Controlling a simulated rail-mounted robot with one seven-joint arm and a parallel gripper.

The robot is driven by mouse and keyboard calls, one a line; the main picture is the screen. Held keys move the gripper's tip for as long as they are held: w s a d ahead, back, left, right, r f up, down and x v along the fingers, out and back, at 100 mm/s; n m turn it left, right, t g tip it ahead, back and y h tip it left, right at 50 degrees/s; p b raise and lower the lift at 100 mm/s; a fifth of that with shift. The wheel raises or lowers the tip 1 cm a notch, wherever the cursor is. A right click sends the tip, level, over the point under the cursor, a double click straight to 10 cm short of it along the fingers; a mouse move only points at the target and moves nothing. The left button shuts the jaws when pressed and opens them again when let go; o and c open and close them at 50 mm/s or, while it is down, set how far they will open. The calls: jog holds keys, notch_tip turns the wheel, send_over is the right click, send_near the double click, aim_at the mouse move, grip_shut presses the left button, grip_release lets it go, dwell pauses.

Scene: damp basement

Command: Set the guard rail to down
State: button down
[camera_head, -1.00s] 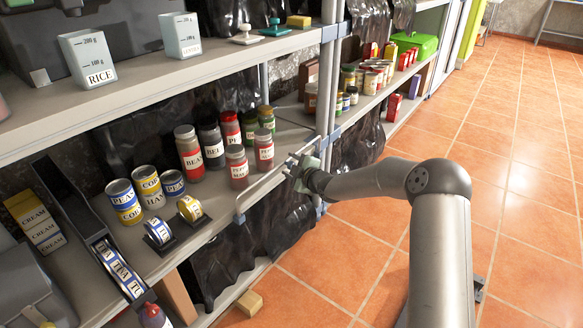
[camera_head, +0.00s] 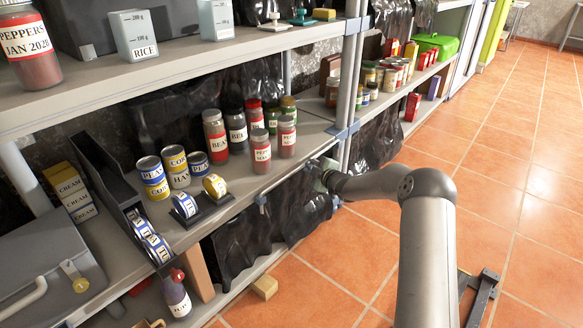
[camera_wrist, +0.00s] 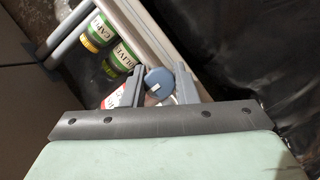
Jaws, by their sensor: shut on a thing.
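The guard rail (camera_head: 287,181) is a thin pale bar along the front edge of the middle shelf (camera_head: 240,193), in front of the jars. It lies low, about level with the shelf edge or slightly below it. My gripper (camera_head: 319,167) is at the rail's right end, close to the shelf upright, and is shut on the rail. In the wrist view, my two grey fingers (camera_wrist: 157,90) point toward the shelf, with a blue round part (camera_wrist: 159,81) showing between or beyond them. The exact grip is partly hidden.
Two pepper jars (camera_head: 261,151) stand just behind the rail, with bean jars (camera_head: 215,135) and cans (camera_head: 153,178) further left. Dark plastic sheeting (camera_head: 242,241) hangs below the shelf. A wooden block (camera_head: 265,287) lies on the tiled floor; the floor to the right is mostly clear.

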jog(key=shift+s+f, duration=0.1)
jog(key=shift+f, duration=0.2)
jog(key=c, duration=1.1)
grip_release()
jog(key=shift+f, duration=0.1)
jog(key=shift+s+d+r, duration=0.1)
jog(key=shift+d+r, duration=0.05)
jog(key=shift+r, duration=0.1)
jog(key=p+v, duration=0.5)
jog(key=v, duration=1.2)
